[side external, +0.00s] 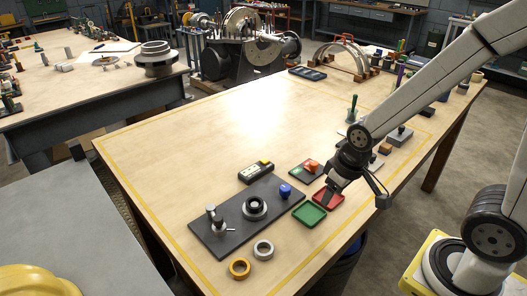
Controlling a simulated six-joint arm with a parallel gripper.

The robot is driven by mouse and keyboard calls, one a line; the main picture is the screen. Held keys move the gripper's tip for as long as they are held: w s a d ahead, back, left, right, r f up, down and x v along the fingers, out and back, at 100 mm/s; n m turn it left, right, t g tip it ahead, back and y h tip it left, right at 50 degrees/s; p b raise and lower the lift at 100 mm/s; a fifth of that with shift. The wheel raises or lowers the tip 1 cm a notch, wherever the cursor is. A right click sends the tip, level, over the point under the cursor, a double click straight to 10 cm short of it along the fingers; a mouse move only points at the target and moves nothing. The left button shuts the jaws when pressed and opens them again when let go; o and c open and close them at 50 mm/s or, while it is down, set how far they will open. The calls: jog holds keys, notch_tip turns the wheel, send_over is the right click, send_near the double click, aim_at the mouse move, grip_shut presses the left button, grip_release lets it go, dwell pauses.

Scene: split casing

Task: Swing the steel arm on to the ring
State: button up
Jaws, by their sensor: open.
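A steel arm (216,217) with a short upright post and a small lever stands at the left end of a dark base plate (233,230). A dark round ring (254,206) sits on a lighter seat at the middle of the plate. A blue knob (285,191) is at the plate's right end. My gripper (328,193) points down over the red tray, to the right of the plate and apart from the steel arm. It is open; I see nothing held, though the fingers are small and dark here.
A green tray (309,213) and a red tray (329,200) lie right of the plate. A brass ring (240,269) and a silver ring (263,248) lie loose in front. A dark box (256,172) and a pad with an orange block (312,164) are behind. The table's middle is clear.

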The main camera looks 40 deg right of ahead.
jog(key=shift+o, duration=0.8)
notch_tip(320, 180, up, 4)
jog(key=n+g, duration=0.3)
jog(key=n, duration=0.8)
send_over(218, 218)
jog(key=shift+f, duration=3.85)
grip_shut()
